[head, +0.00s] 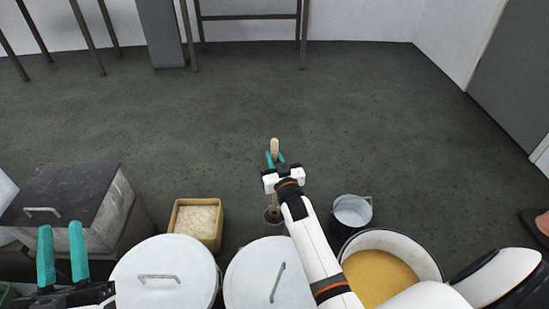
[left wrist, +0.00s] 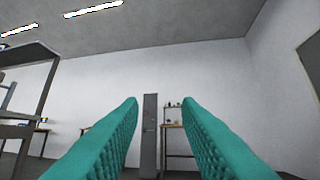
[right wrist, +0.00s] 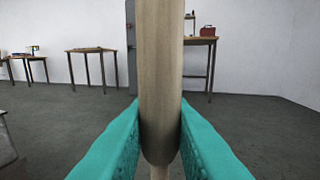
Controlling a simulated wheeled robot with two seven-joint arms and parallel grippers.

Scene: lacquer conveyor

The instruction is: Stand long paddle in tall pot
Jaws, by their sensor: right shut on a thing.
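The long paddle (right wrist: 160,70) is pale wood and stands upright between the fingers of my right gripper (head: 275,160), which is shut on it. In the right wrist view it narrows to a thin shaft just below the fingers. Its top end (head: 275,146) shows above the fingers in the head view. A narrow dark pot (head: 266,219), seemingly the tall pot, is just below my right gripper. Something brownish shows at its mouth; whether the paddle's lower end is inside is hard to tell. My left gripper (head: 62,257) is open and empty at the lower left.
A tan tub of pale grains (head: 180,226) stands left of the pot, a metal pail (head: 352,211) to its right. Two white lidded drums (head: 165,265) and a tub of yellow material (head: 376,278) stand nearer. A dark-topped box (head: 66,195) is at left. The floor beyond is clear.

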